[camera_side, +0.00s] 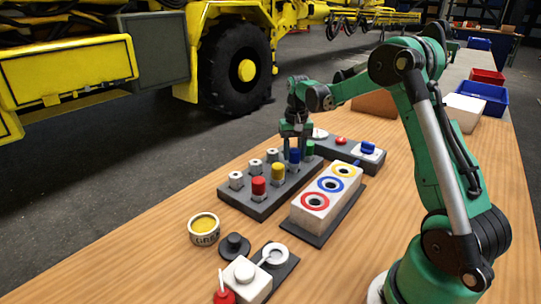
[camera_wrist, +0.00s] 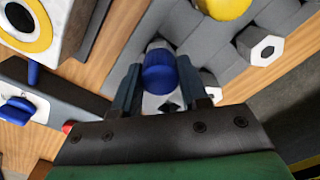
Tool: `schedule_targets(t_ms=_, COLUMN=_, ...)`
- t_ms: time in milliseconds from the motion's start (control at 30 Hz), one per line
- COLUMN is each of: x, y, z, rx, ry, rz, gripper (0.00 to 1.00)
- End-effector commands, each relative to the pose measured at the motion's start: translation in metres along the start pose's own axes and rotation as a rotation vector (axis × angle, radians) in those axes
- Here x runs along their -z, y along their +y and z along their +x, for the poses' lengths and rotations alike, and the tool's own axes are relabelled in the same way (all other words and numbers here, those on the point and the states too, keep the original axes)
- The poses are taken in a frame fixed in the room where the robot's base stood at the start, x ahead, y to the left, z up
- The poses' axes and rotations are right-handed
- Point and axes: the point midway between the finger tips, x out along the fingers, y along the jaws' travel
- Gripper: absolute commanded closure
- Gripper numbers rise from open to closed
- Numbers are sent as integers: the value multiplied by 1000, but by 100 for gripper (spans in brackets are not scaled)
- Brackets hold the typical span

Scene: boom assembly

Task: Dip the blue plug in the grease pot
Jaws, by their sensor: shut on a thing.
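The blue plug (camera_side: 294,156) is in the dark rack (camera_side: 262,206), between the yellow plug (camera_side: 278,172) and the green plug (camera_side: 309,149). My gripper (camera_side: 296,141) points down over it and is shut on it. In the wrist view the blue plug (camera_wrist: 160,72) shows between the two fingers of my gripper (camera_wrist: 160,86). I cannot tell whether it is lifted from its seat. The grease pot (camera_side: 204,238) stands open at the front left of the rack, apart from my gripper, with yellow grease inside.
A red plug (camera_side: 258,187) and several white hex pieces stand in the rack. Right of it is a white block (camera_side: 312,214) with coloured rings. A black lid (camera_side: 234,246) and a white block with a red-tipped part (camera_side: 245,278) lie near the pot. A switch panel (camera_side: 355,150) sits behind.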

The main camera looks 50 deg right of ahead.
Motion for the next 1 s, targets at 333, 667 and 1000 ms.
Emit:
schedule_targets(t_ms=333, x=0, y=0, z=-32, rx=0, ry=0, rz=0, gripper=100)
schedule_targets(t_ms=667, x=0, y=0, z=-55, rx=0, ry=0, rz=0, gripper=100)
schedule_targets(t_ms=1000, x=0, y=0, z=-56, rx=0, ry=0, rz=0, gripper=100)
